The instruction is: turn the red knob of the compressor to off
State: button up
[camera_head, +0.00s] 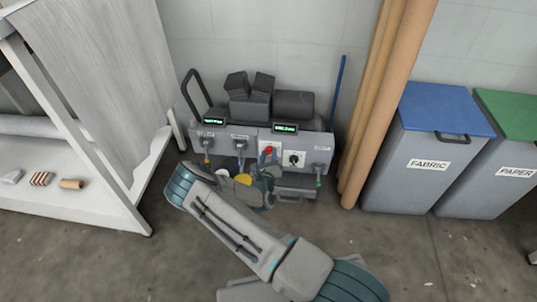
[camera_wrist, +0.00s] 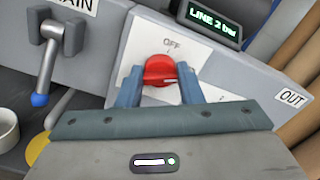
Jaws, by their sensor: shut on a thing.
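The compressor (camera_head: 313,142) is a grey floor unit against the wall with black parts on top. Its red knob (camera_wrist: 160,71) sits on a white panel below the label OFF (camera_wrist: 171,43) in the wrist view. The knob also shows in the head view (camera_head: 268,150), just beyond my gripper. My gripper (camera_wrist: 160,85) has one finger on each side of the knob and is shut on it. The knob's lower part is hidden behind my gripper.
A black knob (camera_head: 294,159) is just right of the red one. A blue-tipped lever (camera_wrist: 46,65) stands on the left. Cardboard tubes (camera_head: 367,110) lean close on the right, beside the FABRIC bin (camera_head: 427,166). A white-framed table (camera_head: 92,205) stands left.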

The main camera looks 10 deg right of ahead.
jog(key=n+p, duration=0.3)
jog(key=n, duration=0.3)
jog(key=shift+a, duration=0.1)
jog(key=n+p, duration=0.1)
jog(key=n, duration=0.5)
jog(key=shift+f+p, duration=0.2)
jog(key=shift+p, duration=0.1)
jog(key=shift+n, duration=0.4)
jog(key=o, duration=1)
jog(key=p+v, duration=0.4)
jog(key=v, duration=1)
jog(key=shift+w+r, duration=0.1)
jog(key=shift+r, duration=0.05)
